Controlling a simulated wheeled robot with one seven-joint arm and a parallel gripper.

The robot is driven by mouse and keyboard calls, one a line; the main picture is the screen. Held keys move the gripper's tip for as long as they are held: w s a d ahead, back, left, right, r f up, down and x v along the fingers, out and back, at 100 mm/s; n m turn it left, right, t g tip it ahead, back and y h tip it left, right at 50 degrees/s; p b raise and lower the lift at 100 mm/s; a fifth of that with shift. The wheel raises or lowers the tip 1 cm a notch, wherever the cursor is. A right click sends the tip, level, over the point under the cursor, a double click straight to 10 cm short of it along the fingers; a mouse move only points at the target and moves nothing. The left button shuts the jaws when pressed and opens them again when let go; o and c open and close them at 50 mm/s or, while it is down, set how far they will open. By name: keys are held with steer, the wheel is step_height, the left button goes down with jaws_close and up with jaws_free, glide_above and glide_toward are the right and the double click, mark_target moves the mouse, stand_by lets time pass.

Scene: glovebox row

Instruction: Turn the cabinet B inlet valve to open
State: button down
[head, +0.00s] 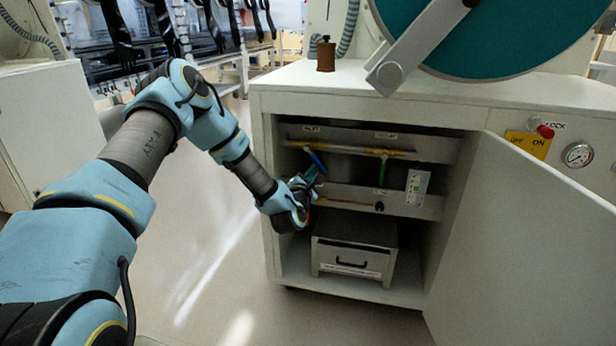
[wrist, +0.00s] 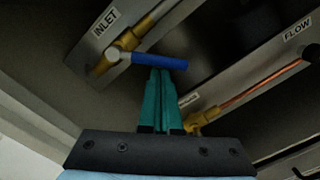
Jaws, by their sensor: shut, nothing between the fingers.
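The inlet valve's blue handle (head: 317,160) is inside the open cabinet, at upper left. In the wrist view the blue handle (wrist: 160,62) slants away from the brass valve body (wrist: 118,48), at an angle to its pipe, beside a label reading INLET (wrist: 105,20). My gripper (head: 308,180) reaches into the cabinet's left side. In the wrist view my gripper (wrist: 160,75) has its teal fingers together, empty, with the tips at the handle's underside. I cannot tell whether they touch it. No letter B is readable on the cabinet.
A green handle (head: 382,172) hangs from the same pipe to the right. A drawer box (head: 353,260) stands on the cabinet floor below. The cabinet door (head: 530,235) stands open at right. A brown bottle (head: 326,55) is on top. Floor at left is clear.

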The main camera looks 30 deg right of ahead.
steer(key=n, duration=0.1)
steer(key=s+d+r+n+b, duration=0.1)
steer(key=n, duration=0.2)
steer(key=shift+s+d+r+n, duration=0.15)
steer(key=shift+d+n, duration=0.1)
steer(key=shift+n, duration=0.15)
steer(key=shift+s+d+r+n+t+b, duration=0.15)
steer(key=shift+s+d+r+n+b, duration=0.35)
steer(key=shift+n, duration=0.7)
steer(key=shift+w+d+r+n+t+b, duration=0.15)
steer(key=shift+r+n+b, duration=0.15)
steer(key=shift+r+n, duration=0.65)
steer(key=shift+s+a+f+n, duration=0.1)
steer(key=shift+f+n, duration=0.15)
steer(key=shift+f, duration=0.1)
